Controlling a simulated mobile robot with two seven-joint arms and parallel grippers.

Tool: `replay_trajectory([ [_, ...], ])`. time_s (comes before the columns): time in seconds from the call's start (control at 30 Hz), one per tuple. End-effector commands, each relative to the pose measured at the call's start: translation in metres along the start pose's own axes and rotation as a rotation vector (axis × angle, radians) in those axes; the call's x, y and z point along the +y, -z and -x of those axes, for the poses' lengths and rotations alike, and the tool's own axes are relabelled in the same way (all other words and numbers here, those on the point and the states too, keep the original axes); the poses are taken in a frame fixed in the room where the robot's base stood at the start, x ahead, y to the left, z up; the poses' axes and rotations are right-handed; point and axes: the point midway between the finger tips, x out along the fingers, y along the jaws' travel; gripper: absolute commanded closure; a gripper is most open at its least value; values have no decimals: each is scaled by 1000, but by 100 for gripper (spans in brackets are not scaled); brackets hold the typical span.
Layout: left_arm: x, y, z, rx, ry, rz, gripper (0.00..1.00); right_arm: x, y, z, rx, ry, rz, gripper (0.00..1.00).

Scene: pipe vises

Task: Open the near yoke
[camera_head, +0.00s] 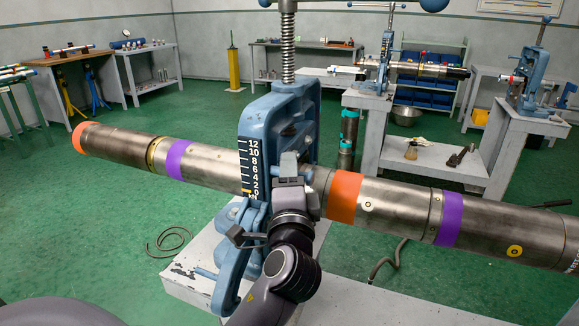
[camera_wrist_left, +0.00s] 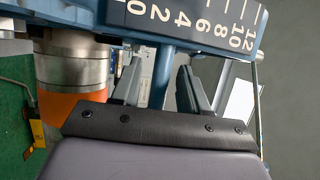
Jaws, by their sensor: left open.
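The near yoke (camera_head: 262,125) is a blue vise frame with a threaded screw on top and a white number scale on its front. It stands upright around a long steel pipe (camera_head: 390,205). A blue hooked lever (camera_head: 232,265) hangs at its lower front. My left gripper (camera_head: 292,168) is in front of the yoke, just right of the scale. Whether a finger touches the yoke cannot be told. My right gripper is not in view.
The pipe has orange and purple bands and spans the view. A grey worn bench (camera_head: 190,285) stands below the yoke. Two further vises stand on benches at the back right, one being a blue vise (camera_head: 530,75). Green floor (camera_head: 90,230) is clear at left.

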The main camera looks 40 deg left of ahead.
Motion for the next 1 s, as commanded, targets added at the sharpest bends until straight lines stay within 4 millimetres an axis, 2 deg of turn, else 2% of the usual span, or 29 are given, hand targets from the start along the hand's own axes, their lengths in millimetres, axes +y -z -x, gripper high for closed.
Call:
replay_trajectory([
  [0.47,-2,0,3,-2,-1,-1,56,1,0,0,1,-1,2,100],
  [0.57,-2,0,3,-2,-1,0,85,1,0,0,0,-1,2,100],
  [0.6,-2,0,3,-2,0,0,98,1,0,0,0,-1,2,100],
  [0.87,-3,1,1,-2,-3,-1,100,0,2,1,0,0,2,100],
  [1.0,-9,6,-6,-2,-16,-7,100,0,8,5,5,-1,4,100],
])
